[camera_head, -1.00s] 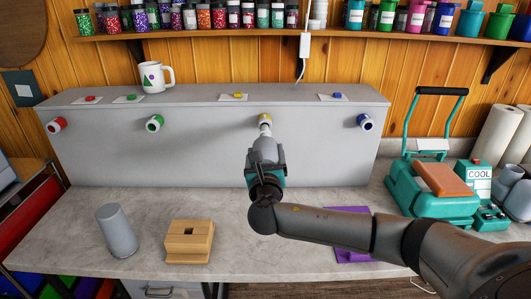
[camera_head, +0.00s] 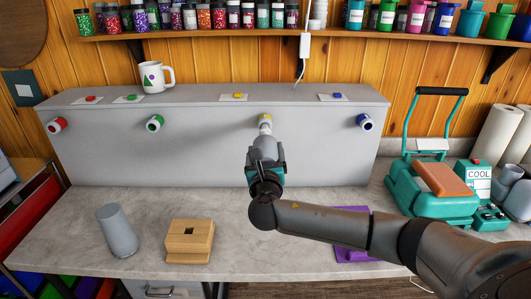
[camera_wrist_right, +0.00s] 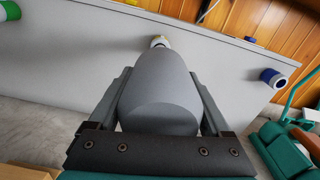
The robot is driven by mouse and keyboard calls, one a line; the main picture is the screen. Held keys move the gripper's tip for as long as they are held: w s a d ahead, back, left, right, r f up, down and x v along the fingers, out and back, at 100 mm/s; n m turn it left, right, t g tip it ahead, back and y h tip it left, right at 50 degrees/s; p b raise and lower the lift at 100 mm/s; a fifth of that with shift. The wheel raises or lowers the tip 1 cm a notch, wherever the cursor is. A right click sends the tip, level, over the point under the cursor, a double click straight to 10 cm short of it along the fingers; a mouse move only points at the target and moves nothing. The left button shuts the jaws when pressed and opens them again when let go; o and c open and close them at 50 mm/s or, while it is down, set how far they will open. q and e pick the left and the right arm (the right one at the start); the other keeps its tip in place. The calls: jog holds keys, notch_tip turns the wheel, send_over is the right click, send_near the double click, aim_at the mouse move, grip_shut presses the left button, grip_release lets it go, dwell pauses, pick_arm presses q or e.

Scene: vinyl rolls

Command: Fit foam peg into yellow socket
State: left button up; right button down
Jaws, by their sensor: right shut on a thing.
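The yellow socket (camera_head: 265,119) is a short white tube with a yellow rim on the front of the grey panel (camera_head: 215,150). My right gripper (camera_head: 265,158) is in front of it, shut on a grey tapered foam peg (camera_head: 265,143). The peg points at the socket; it also fills the middle of the right wrist view (camera_wrist_right: 158,90), between both fingers. There, the socket (camera_wrist_right: 160,41) shows just past the peg's far end. I cannot tell whether the peg's tip touches or enters it. My left gripper is not in view.
Red (camera_head: 57,125), green (camera_head: 154,123) and blue (camera_head: 365,122) sockets line the same panel. Another grey peg (camera_head: 117,230) stands tilted on the counter beside a wooden block (camera_head: 189,241) with a square hole. A teal press (camera_head: 432,195) stands at right.

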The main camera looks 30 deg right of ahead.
jog(key=shift+x, duration=1.9)
dwell(1.4)
jog(key=shift+w+d, duration=0.1)
jog(key=shift+w, duration=0.1)
dwell(0.3)
jog(key=shift+d+r+p, duration=0.1)
jog(key=shift+r+p, duration=0.15)
jog(key=shift+p, duration=0.1)
dwell(0.8)
jog(key=shift+c, duration=1.1)
grip_release()
jog(key=shift+o, duration=1.1)
jog(key=shift+w+f, duration=0.15)
